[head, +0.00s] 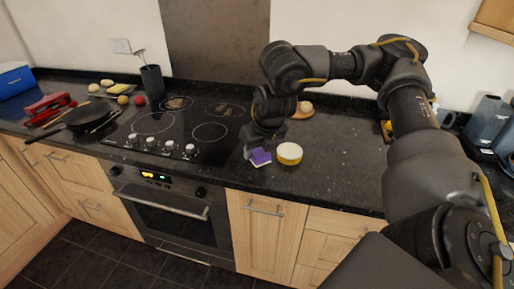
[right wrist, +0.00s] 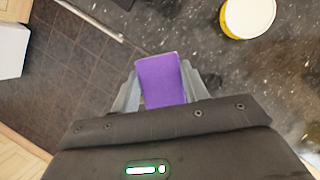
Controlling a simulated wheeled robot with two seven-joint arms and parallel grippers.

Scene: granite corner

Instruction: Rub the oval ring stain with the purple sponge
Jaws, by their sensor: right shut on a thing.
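The purple sponge (head: 261,158) is near the front edge of the dark granite counter, just right of the cooktop. It also shows in the right wrist view (right wrist: 161,80), between the grey fingers. My right gripper (head: 256,151) is shut on the sponge and points down at the counter. I cannot tell whether the sponge touches the granite. I cannot make out the oval ring stain in either view; the arm and gripper hide part of the counter. My left gripper is not in view.
A round yellow tub with a white top (head: 289,152) stands close to the right of the sponge. The black cooktop (head: 180,125) is to the left, with a dark pan (head: 88,117) beyond. A utensil holder (head: 152,82) stands behind. The granite right of the tub (head: 345,165) looks clear.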

